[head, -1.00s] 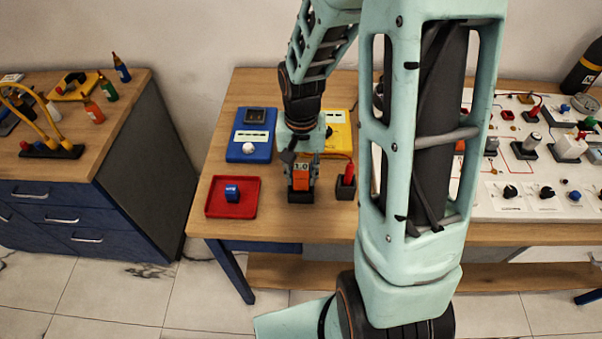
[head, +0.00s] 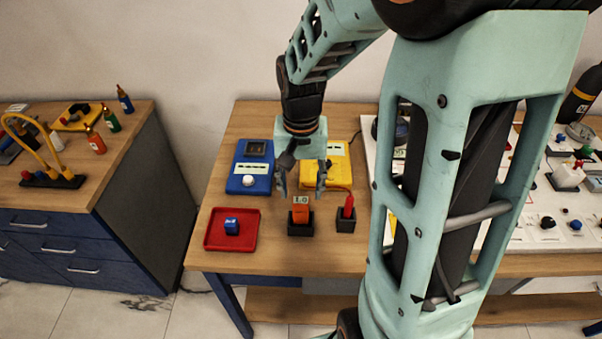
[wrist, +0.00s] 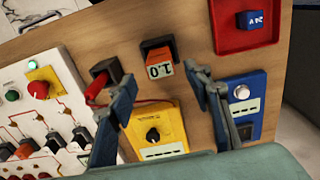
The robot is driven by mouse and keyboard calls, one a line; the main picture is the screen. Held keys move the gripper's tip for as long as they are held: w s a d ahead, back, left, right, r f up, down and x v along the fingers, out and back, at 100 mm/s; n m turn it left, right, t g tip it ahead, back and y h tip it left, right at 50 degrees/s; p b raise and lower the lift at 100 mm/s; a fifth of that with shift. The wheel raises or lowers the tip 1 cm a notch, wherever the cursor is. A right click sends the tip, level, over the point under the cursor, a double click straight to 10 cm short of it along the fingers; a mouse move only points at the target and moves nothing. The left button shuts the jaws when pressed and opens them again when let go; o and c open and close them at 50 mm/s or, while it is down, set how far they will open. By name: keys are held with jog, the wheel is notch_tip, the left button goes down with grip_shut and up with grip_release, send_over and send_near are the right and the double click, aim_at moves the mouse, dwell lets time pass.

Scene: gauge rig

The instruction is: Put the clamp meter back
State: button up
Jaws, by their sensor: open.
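The clamp meter, an orange block with a pale display reading 1.0 (head: 300,211), stands upright in a black holder (head: 300,229) on the wooden bench. It also shows in the wrist view (wrist: 160,69), with its holder (wrist: 153,46) around its base. My gripper (head: 302,186) is open and empty above and behind the meter, apart from it in the head view. In the wrist view its two fingers (wrist: 163,84) are spread, with the meter showing between and beyond them.
Left of the holder is a red tray (head: 211,243) with a blue block (head: 232,226). A red probe (head: 348,205) stands in another black holder to the right. Behind are a blue instrument (head: 240,182) and a yellow meter (head: 342,173). A white panel lies right, partly hidden by my arm.

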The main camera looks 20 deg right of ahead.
jog(key=shift+r, duration=2.25)
